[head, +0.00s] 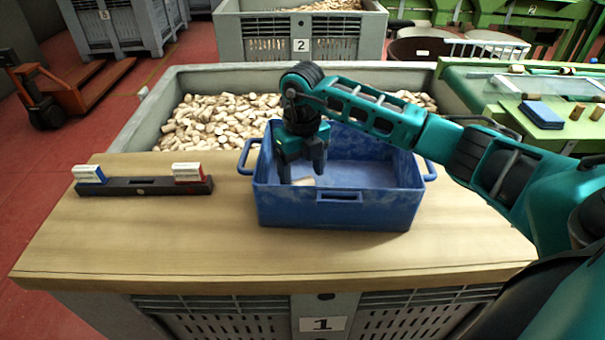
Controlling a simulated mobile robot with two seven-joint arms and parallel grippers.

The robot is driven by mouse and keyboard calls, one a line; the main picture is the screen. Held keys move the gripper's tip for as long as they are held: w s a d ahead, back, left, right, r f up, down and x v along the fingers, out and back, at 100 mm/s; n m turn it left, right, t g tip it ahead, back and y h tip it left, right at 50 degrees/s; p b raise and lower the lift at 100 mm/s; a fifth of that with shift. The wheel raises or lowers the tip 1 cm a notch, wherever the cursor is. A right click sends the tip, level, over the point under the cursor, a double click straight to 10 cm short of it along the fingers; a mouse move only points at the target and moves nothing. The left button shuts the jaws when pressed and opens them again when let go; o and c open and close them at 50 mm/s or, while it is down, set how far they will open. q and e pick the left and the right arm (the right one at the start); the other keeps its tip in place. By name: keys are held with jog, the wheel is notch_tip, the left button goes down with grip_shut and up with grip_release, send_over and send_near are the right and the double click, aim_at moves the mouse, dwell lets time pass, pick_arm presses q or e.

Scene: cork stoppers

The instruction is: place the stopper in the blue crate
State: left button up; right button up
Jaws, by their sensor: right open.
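The blue crate (335,209) stands on a wooden board laid over the large grey bin. A light tan cork stopper (304,181) lies inside the crate near its left side, partly hidden by the front wall. My right gripper (302,178) reaches in from the right and points down into the left part of the crate. Its fingers are apart, close to the stopper. Whether a finger touches the stopper cannot be told. My left gripper is not in view.
The wooden board (140,235) is clear in front of the crate. A black holder (140,186) with a blue-and-white box (89,174) and a red-and-white box (187,172) lies at left. Many corks (215,122) fill the bin behind. A green machine (490,90) stands at right.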

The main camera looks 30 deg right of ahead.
aim_at(302, 180)
notch_tip(302, 180, up, 11)
jog(key=shift+f+p, duration=0.2)
jog(key=shift+p, duration=0.2)
dwell(0.4)
